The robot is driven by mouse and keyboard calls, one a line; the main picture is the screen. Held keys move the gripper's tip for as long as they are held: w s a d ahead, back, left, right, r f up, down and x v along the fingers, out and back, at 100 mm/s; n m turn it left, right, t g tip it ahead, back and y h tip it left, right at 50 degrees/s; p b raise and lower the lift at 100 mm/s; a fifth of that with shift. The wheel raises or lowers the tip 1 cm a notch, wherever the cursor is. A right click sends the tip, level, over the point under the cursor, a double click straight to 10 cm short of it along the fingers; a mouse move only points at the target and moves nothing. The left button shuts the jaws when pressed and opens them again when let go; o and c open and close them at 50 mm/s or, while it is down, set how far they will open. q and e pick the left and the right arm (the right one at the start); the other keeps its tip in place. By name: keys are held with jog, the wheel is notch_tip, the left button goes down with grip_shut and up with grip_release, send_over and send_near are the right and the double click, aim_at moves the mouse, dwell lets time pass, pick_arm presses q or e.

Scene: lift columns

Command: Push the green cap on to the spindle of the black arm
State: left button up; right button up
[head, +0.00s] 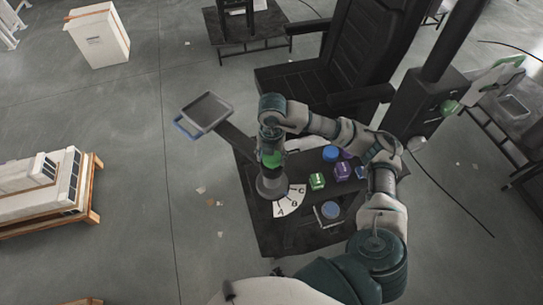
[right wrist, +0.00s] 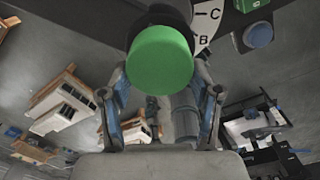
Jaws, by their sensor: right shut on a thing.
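The black arm (head: 236,143) runs up-left towards a grey tray (head: 207,110). My left gripper is not in view.
A white dial (head: 290,202) marked A, B and C fans out beside the base. Green (head: 317,181) and purple (head: 342,172) blocks and blue round parts (head: 331,153) lie to the right. A black chair (head: 345,60) stands behind the table.

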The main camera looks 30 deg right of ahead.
jog(key=shift+s+f, duration=0.15)
jog(key=shift+f, duration=0.05)
jog(key=o, duration=1.5)
jog(key=shift+o, duration=0.7)
jog(key=shift+r, duration=0.1)
jog(key=shift+r, duration=0.1)
jog(key=shift+r+p, duration=0.7)
jog(key=shift+r, duration=0.25)
jog(key=shift+r, duration=0.1)
